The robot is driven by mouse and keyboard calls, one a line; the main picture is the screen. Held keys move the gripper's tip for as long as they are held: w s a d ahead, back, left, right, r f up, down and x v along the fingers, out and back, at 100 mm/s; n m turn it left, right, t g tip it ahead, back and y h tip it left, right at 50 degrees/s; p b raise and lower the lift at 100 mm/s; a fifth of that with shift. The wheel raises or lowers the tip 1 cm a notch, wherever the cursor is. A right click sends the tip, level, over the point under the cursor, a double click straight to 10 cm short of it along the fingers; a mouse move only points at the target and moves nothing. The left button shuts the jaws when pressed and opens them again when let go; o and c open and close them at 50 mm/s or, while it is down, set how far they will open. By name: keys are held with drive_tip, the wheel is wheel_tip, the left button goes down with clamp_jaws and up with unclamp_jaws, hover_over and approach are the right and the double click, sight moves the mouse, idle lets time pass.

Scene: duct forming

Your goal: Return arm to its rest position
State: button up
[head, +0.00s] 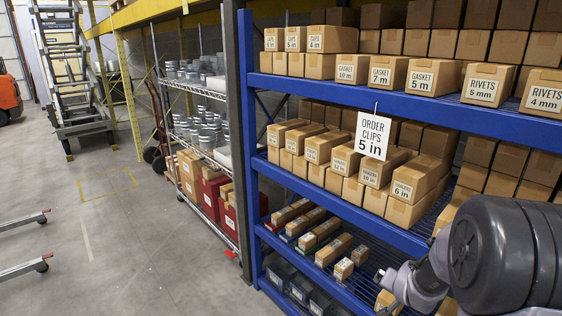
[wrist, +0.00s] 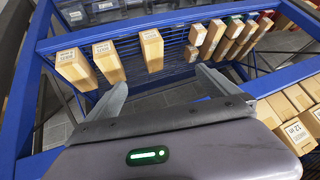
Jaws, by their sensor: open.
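My gripper (wrist: 161,86) is open in the wrist view, its two grey fingers spread apart with nothing between them. Beyond the fingers is the blue wire lower shelf with small brown cartons (wrist: 152,48) standing on it. In the head view my arm comes in from the lower right, and my gripper (head: 392,284) is in front of the lower shelf of the blue rack (head: 340,185). The rack's lower cartons near it are partly hidden by my arm.
An order card (head: 373,136) reading "ORDER CLIPS 5 in" hangs from the upper blue beam. Labelled cartons (head: 421,76) fill the shelves. A wire rack (head: 205,152) with metal duct parts stands to the left. The concrete floor (head: 130,240) at left is mostly clear.

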drive_tip(key=s+a+r+n+y, duration=0.2)
drive_tip(key=s+a+r, duration=0.5)
drive_tip(key=a+r, duration=0.45)
drive_tip(key=s+a+r+y, duration=0.1)
drive_tip(key=s+a+r, duration=0.1)
drive_tip(key=s, duration=0.5)
drive_tip(key=s+a+r+n+g+y, duration=0.1)
drive_tip(key=s+a+r, duration=0.1)
drive_tip(key=s+a, duration=0.3)
drive_tip(key=s+a+r+n+y, duration=0.1)
drive_tip(key=s+a+r, duration=0.2)
drive_tip(key=s, duration=0.7)
drive_tip(key=shift+s+a, duration=0.15)
drive_tip(key=shift+a, duration=0.1)
